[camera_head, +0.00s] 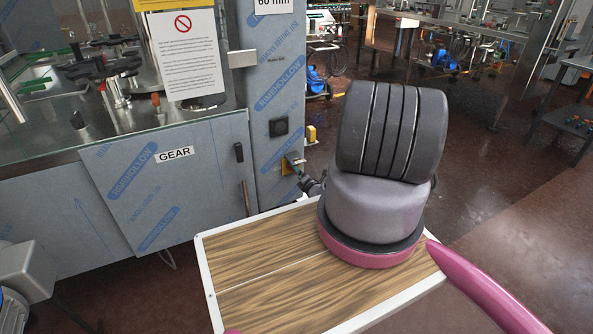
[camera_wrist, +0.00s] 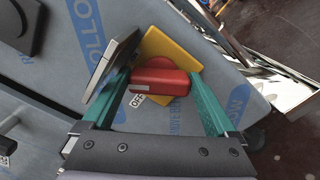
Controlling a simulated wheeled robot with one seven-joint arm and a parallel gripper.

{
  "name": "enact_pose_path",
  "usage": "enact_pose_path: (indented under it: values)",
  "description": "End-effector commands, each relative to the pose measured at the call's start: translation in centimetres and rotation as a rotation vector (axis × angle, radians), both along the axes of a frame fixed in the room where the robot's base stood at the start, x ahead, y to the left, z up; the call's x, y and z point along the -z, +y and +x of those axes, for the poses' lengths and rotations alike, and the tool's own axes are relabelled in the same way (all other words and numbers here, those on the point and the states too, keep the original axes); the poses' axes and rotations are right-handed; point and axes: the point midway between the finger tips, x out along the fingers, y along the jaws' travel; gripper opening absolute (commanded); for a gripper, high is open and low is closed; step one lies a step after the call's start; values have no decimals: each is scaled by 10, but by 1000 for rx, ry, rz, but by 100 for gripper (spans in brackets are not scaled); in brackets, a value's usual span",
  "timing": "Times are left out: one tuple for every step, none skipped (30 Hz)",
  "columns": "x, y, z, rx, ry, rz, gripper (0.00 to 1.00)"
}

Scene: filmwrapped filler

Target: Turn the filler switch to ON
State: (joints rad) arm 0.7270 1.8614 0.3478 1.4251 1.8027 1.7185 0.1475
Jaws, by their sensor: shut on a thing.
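The filler switch is a red handle (camera_wrist: 160,80) on a yellow plate (camera_wrist: 168,48), fixed to the blue-film-wrapped metal panel. In the wrist view my gripper (camera_wrist: 162,76) has its green fingers on either side of the red handle and is shut on it. A small white label (camera_wrist: 137,100), which seems to read OFF, shows beside the left finger. No ON label can be made out. In the head view the yellow plate (camera_head: 286,168) is small at the machine's right column, with my gripper (camera_head: 294,163) at it. The handle is hard to make out there.
A black square fitting (camera_head: 278,127) sits above the switch on the column, and a yellow box (camera_head: 310,134) is to its right. Open dark floor (camera_head: 480,170) lies to the right.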

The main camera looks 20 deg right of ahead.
Motion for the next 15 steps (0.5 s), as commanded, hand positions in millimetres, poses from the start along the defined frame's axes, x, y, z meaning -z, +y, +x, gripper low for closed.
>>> enact_pose_path:
  values:
    - [2, -1, -1, 2, 4, 44, 37]
    - [2, -1, -1, 2, 5, 73, 37]
    - [2, -1, -1, 1, 5, 110, 37]
    - [2, -1, -1, 1, 6, 138, 37]
    - [2, -1, -1, 1, 7, 165, 37]
    - [2, -1, -1, 2, 9, 201, 37]
    - [3, -2, -1, 2, 10, 227, 37]
    - [3, -2, -2, 2, 11, 252, 37]
    - [3, -2, -2, 2, 12, 285, 37]
    - [3, -1, -2, 2, 13, 308, 37]
    - [3, -1, -2, 1, 14, 330, 37]
    - [4, -1, -2, 2, 16, 359, 37]
    - [4, -1, -2, 1, 16, 380, 37]
    - [4, -1, -2, 1, 16, 399, 37]
    - [4, -1, -2, 1, 17, 423, 37]
